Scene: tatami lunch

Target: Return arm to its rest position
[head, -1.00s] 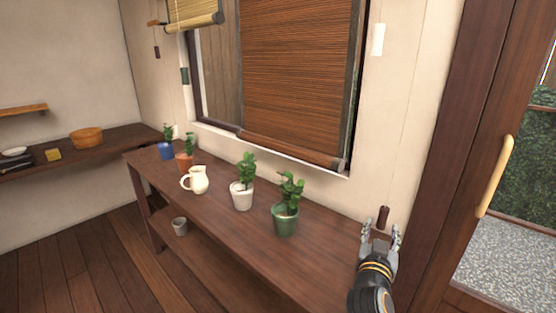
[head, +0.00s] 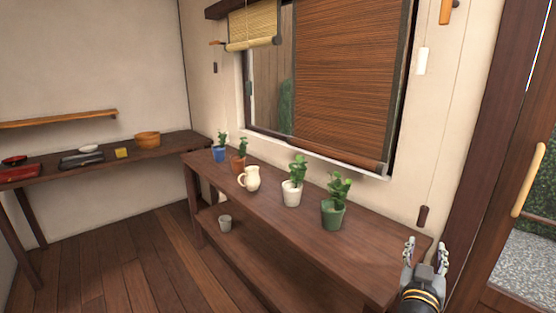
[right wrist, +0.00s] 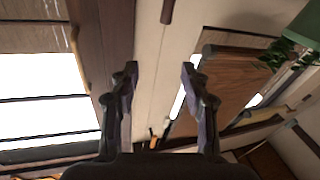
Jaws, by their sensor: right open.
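My right gripper (head: 424,254) is at the lower right of the head view, by the right end of the wooden plant table (head: 262,224). Its fingers are spread with nothing between them. In the right wrist view the two fingers (right wrist: 158,78) also stand apart and empty, with the wall behind. My left gripper is not in view.
The table bears a green pot (head: 333,214), a white pot (head: 291,194), a cream pitcher (head: 250,180), an orange pot (head: 238,164) and a blue pot (head: 218,155). A door with a handle (head: 528,180) is at right.

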